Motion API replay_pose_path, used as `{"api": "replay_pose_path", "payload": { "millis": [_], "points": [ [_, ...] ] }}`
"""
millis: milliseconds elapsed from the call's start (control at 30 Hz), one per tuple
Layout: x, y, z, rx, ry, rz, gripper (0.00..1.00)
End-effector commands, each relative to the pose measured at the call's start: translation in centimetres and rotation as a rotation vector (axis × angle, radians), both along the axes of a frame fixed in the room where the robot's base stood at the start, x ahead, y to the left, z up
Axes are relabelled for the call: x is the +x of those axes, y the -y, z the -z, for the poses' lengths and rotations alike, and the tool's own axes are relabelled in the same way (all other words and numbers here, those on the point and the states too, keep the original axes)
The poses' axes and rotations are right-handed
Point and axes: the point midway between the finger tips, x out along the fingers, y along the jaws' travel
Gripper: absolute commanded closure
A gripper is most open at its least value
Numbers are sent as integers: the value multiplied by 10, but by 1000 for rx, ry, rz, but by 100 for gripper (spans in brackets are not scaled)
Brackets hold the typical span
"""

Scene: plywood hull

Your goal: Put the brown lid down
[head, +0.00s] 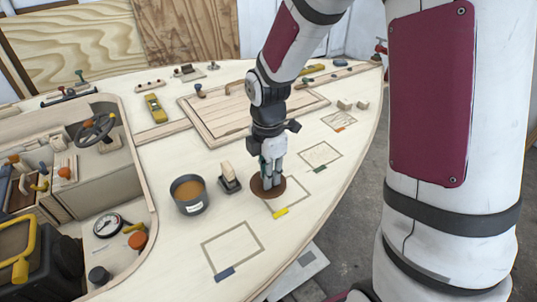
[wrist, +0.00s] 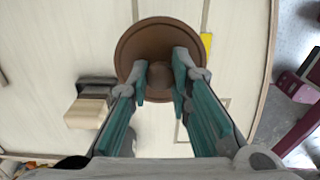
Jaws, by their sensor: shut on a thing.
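The brown lid (head: 268,188) is a round disc low over the pale plywood deck, at the corner of an outlined rectangle with a yellow tab (head: 281,212). I cannot tell whether it touches the deck. My gripper (head: 270,175) points down and is shut on the lid's middle. In the wrist view the lid (wrist: 137,42) shows as a disc with a round knob (wrist: 160,75) between my two fingers (wrist: 160,82). The fingers hide part of the lid's near side.
A dark pot with brown contents (head: 188,195) stands left of the lid. A small block with a pale top (head: 229,178) sits between them. The deck's curved edge lies to the right.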

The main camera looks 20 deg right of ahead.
Motion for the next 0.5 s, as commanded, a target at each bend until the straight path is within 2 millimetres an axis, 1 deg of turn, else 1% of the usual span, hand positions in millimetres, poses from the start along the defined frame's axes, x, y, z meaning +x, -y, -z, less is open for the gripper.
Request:
{"api": "replay_pose_path", "payload": {
  "millis": [67, 167, 500],
  "points": [
    [11, -1, 2, 0, 1, -5, 89],
    [32, 0, 4, 0, 2, -4, 89],
    [113, 5, 12, 0, 2, -4, 89]
  ]
}}
